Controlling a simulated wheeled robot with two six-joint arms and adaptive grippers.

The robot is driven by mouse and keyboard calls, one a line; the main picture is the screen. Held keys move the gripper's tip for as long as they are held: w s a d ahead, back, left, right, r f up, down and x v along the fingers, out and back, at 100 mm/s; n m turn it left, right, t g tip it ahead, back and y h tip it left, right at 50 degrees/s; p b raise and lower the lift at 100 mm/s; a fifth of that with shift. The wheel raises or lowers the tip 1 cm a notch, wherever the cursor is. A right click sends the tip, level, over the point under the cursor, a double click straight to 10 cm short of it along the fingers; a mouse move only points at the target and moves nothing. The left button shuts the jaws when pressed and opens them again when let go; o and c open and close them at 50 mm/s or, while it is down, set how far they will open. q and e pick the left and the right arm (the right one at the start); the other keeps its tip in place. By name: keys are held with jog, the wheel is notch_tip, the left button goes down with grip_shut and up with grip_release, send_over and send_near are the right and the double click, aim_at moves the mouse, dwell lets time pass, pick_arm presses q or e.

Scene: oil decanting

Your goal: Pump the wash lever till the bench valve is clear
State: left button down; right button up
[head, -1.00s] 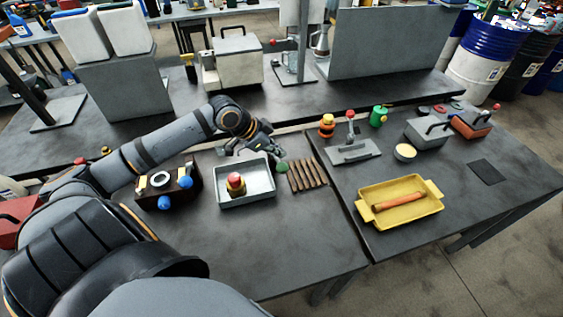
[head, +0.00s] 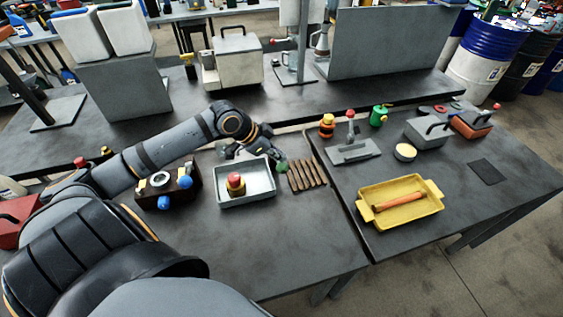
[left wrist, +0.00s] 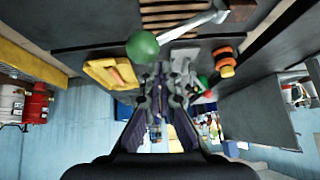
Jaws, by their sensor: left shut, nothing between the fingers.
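The wash lever shows as a green ball knob (head: 281,168) at the right side of a grey tray. In the left wrist view its metal rod runs from the upper right down to the green knob (left wrist: 142,47). My left gripper (head: 275,156) is shut and empty just behind the knob; its fingertips (left wrist: 165,75) show close to it, and I cannot tell whether they touch. A red-and-yellow piece, seemingly the bench valve (head: 236,184), stands upright in the grey tray (head: 246,201). Whether it is clear is too small to tell. My right gripper is not in view.
A slatted brown rack (head: 308,174) lies right of the knob. A dark box with blue knobs (head: 168,183) stands left of the tray. A yellow tray (head: 400,215) holds an orange-handled tool on the right table. The front of the left table is clear.

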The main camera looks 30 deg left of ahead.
aim_at(280, 164)
pick_arm(q)
jog(key=shift+s+d+f+b, duration=0.15)
jog(key=shift+f+b, duration=0.05)
jog(key=shift+f, duration=0.15)
jog(key=shift+s+d+f+b, duration=0.1)
jog(key=shift+f+b, duration=0.05)
jog(key=shift+f, duration=0.2)
dwell(0.6)
jog(key=shift+s+d+f+b, duration=0.15)
jog(key=shift+f+b, duration=0.05)
jog(key=shift+f, duration=0.2)
jog(key=shift+s+d+f+b, duration=0.1)
jog(key=shift+f+b, duration=0.1)
jog(key=shift+f, duration=0.2)
dwell(0.6)
jog(key=shift+s+d+f+b, duration=0.15)
jog(key=shift+d+f+b, duration=0.1)
jog(key=shift+f, duration=0.2)
jog(key=shift+s+d+f+b, duration=0.1)
jog(key=shift+f+b, duration=0.15)
jog(key=shift+f, duration=0.2)
dwell(0.8)
jog(key=shift+r, duration=0.1)
dwell(0.4)
